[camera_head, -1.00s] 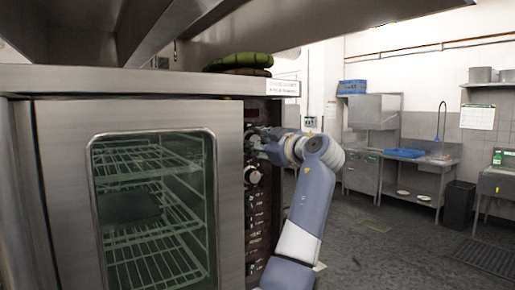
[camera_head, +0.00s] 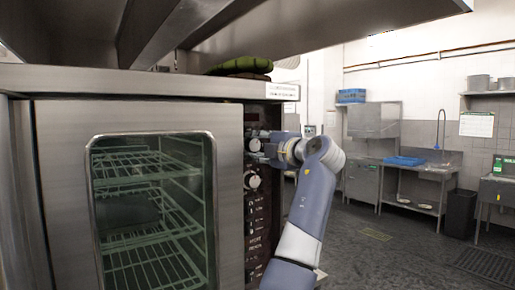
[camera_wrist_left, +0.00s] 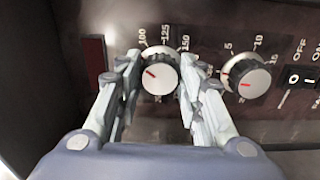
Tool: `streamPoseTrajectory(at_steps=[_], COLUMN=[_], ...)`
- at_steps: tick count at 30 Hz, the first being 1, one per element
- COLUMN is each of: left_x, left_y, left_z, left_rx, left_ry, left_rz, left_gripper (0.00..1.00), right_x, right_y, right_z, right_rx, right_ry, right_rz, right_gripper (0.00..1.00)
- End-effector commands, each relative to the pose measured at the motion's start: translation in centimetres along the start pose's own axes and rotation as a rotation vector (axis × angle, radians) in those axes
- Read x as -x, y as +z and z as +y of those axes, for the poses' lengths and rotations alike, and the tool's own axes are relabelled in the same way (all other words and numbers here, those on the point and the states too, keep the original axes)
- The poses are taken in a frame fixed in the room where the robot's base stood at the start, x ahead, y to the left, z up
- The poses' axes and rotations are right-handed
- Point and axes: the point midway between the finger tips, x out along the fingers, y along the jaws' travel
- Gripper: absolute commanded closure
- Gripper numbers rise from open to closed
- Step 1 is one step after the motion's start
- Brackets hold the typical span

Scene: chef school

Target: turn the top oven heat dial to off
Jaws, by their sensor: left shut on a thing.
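The oven (camera_head: 140,110) has a dark control panel (camera_head: 262,215) on its right side. The top heat dial (camera_wrist_left: 160,76) is round with a pale face and a red mark pointing to the upper left in the left wrist view. Numbers 100, 125 and 150 ring its upper edge. My left gripper (camera_wrist_left: 157,70) is shut on this dial, one finger on each side. In the head view my left gripper (camera_head: 266,147) is at the top of the panel and partly covers the dial. My right gripper is not in view.
A second dial (camera_wrist_left: 246,76), numbered 5, 10 and 15, sits close beside my finger. An on/off switch (camera_wrist_left: 293,80) lies beyond it. Open floor (camera_head: 400,245) lies to the right.

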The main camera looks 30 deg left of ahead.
Motion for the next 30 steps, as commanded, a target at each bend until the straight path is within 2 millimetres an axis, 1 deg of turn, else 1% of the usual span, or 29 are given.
streamPoseTrajectory(at_steps=[6,15,22,30], left_x=[-0.01,-0.01,-0.01,-0.01], left_y=[-0.02,0.0,0.0,0.01], left_z=[0.01,-0.02,-0.04,-0.08], left_rx=[0.204,0.443,0.56,0.619], left_ry=[0.001,0.0,-0.001,-0.002], left_rz=[0.0,0.0,0.001,0.001], left_gripper=[0.89,0.89,0.89,0.89], right_x=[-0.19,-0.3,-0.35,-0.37], right_y=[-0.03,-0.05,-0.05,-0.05], right_z=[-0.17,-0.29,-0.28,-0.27], right_rx=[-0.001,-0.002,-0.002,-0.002], right_ry=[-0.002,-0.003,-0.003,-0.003], right_rz=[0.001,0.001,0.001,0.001], right_gripper=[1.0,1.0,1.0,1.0])
